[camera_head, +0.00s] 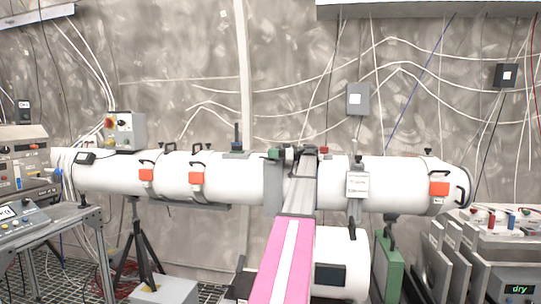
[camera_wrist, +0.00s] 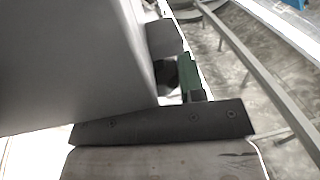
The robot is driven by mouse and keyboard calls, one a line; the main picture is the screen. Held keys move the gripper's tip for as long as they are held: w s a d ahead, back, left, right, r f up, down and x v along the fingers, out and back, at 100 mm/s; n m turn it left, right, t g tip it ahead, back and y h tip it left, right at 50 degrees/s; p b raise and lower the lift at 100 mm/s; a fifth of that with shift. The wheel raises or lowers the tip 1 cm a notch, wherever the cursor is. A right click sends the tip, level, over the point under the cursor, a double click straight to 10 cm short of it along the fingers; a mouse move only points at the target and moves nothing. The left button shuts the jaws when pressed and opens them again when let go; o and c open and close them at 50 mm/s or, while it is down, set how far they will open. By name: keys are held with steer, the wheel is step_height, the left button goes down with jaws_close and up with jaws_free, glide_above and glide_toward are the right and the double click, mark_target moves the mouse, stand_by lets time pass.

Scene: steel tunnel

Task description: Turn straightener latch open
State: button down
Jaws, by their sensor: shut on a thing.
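The long white steel tunnel (camera_head: 235,177) runs across the head view on stands. My pink and grey arm reaches up to its middle, where my gripper (camera_head: 293,153) is at the top of a grey flange (camera_head: 273,180). The gripper is shut on a small part there, which I take to be the straightener latch; the gripper and arm largely hide it. A dark green block (camera_head: 274,154) sits just left of the gripper. In the wrist view a green part (camera_wrist: 190,75) shows beside a large grey surface (camera_wrist: 70,65), above a dark bar (camera_wrist: 160,122). The latch's angle cannot be told.
Orange tags (camera_head: 146,175) and black handles (camera_head: 197,165) sit along the tunnel. A control box (camera_head: 125,130) stands behind it at left. A bench with instruments (camera_head: 30,215) is at left, and grey plates (camera_head: 440,265) and a "dry" display unit (camera_head: 519,289) are at right.

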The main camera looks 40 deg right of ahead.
steer(key=c, duration=0.7)
jaws_free()
steer(key=v, duration=1)
steer(key=shift+s+d, duration=0.25)
steer(key=shift+s, duration=0.05)
